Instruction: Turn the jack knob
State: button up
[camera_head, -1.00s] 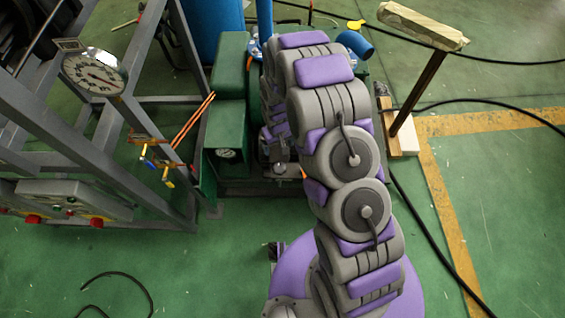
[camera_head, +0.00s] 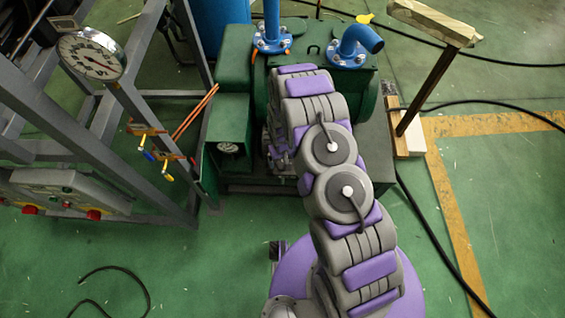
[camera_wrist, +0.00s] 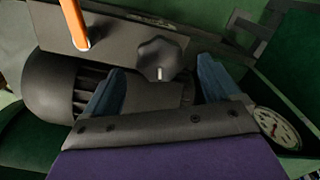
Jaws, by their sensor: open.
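The jack knob, a black lobed knob (camera_wrist: 162,58), shows in the wrist view on a grey plate (camera_wrist: 112,38). It lies just beyond my gripper (camera_wrist: 157,80), between the lines of its two blue fingers. The fingers are open and spread apart, and nothing is between them. I cannot tell whether either finger touches the knob. In the head view my arm hides the knob and my gripper.
An orange rod (camera_wrist: 73,20) stands left of the knob. A round gauge (camera_wrist: 276,126) is at the right. In the head view, green machinery (camera_head: 235,125) with blue pipes (camera_head: 355,45) surrounds my arm, a grey frame (camera_head: 135,130) stands left, and open floor lies in front.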

aim_at(283, 164)
jog(key=shift+f+b, duration=0.3)
jog(key=shift+f, duration=1.05)
jog(key=c, duration=1.1)
